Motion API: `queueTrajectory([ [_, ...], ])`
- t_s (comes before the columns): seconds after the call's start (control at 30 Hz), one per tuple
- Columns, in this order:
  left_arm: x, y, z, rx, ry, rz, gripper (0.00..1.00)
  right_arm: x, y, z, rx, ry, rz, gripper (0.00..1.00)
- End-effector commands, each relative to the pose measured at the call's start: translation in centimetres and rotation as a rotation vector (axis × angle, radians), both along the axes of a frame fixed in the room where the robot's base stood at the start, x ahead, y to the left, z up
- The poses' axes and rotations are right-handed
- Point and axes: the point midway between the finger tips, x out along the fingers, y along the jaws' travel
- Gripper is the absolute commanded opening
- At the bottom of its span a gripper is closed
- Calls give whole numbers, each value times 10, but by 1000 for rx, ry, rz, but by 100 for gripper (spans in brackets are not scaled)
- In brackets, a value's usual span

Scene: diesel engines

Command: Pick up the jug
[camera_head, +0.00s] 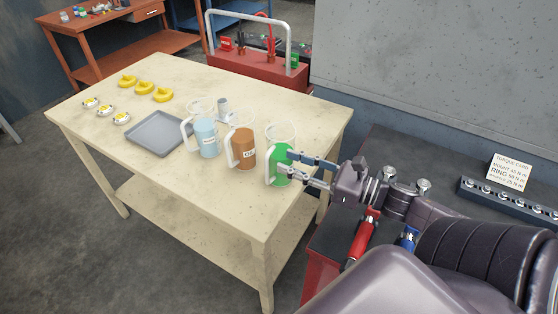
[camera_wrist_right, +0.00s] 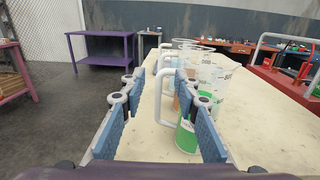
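Three clear jugs with white handles stand upright in a row on the cream table: one with light blue liquid (camera_head: 206,140), one with brown liquid (camera_head: 243,152) and one with green liquid (camera_head: 280,170). My right gripper (camera_head: 286,162) is at the green jug, its fingers overlapping the jug's upper body in the head view. In the right wrist view the fingers are spread apart. The green jug's white handle (camera_wrist_right: 164,100) shows between them, and its green part (camera_wrist_right: 187,138) shows behind the right finger. Contact cannot be told. My left gripper is out of view.
The cream table (camera_head: 215,198) also holds a grey tray (camera_head: 158,134), yellow parts (camera_head: 145,87) and small white round parts (camera_head: 106,107). A red toolbox (camera_head: 258,72) stands behind. A dark bench with a torque card (camera_head: 511,171) is at the right.

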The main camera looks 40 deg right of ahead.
Motion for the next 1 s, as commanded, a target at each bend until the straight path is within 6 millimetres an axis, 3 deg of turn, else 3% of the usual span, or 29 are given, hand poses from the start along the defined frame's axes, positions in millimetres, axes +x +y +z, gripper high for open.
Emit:
queueTrajectory([
  [0.13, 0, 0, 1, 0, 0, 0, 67, 1, 0, -32, 3, 0, -2, 29],
  [0.53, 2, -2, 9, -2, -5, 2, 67, 29, 14, -29, 0, -3, 1, 29],
  [0.8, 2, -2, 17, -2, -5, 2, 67, 59, 29, -29, 1, -3, 1, 29],
  [1.0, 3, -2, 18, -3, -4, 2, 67, 68, 33, -30, -1, 0, 1, 29],
])
